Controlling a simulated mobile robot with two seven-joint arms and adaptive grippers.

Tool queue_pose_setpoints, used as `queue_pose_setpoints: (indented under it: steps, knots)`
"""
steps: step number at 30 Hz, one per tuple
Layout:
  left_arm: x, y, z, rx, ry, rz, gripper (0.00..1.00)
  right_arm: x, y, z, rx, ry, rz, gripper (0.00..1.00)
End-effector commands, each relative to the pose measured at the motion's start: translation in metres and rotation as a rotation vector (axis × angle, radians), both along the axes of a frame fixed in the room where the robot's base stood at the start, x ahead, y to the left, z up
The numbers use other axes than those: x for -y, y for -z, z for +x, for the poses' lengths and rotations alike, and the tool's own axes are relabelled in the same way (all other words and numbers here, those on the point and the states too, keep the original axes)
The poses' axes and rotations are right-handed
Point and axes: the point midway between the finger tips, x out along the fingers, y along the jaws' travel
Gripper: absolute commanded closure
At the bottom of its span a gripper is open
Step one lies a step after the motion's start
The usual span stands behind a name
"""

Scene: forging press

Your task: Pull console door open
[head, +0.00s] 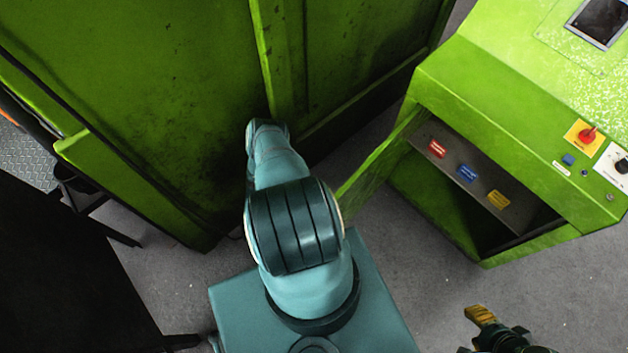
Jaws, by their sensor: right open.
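The green console (500,105) stands at the right in the head view. Its door (382,158) is a thin green panel swung out from the left side of the opening, seen nearly edge-on, and it stands open. The lower end of the door is partly hidden behind my teal arm. My right gripper (482,316) is at the bottom right edge, open and empty, below and apart from the console and the door. Only part of it shows. My left gripper is not visible.
A red emergency knob (587,134) and a screen (603,18) are on top. A large green machine (150,80) fills the upper left. Grey floor (430,245) is clear before the console.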

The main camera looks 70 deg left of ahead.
Motion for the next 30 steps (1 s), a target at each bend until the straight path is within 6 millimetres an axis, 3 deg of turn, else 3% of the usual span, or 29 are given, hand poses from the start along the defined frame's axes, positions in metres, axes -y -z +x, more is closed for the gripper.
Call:
queue_pose_setpoints:
  steps: [20, 21, 23, 30]
  knots:
    - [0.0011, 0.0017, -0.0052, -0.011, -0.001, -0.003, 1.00, 0.0001, 0.0005, 0.0000, 0.000, 0.000, 0.000, 0.53]
    - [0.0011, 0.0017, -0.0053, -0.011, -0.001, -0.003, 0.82, 0.0001, 0.0005, 0.0000, 0.000, 0.000, 0.000, 0.53]
    - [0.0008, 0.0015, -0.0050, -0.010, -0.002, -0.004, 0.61, 0.0001, 0.0004, 0.0000, 0.000, 0.000, 0.000, 0.53]
    - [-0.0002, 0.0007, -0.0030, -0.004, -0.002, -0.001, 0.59, 0.0001, 0.0003, 0.0000, 0.000, 0.000, 0.000, 0.53]
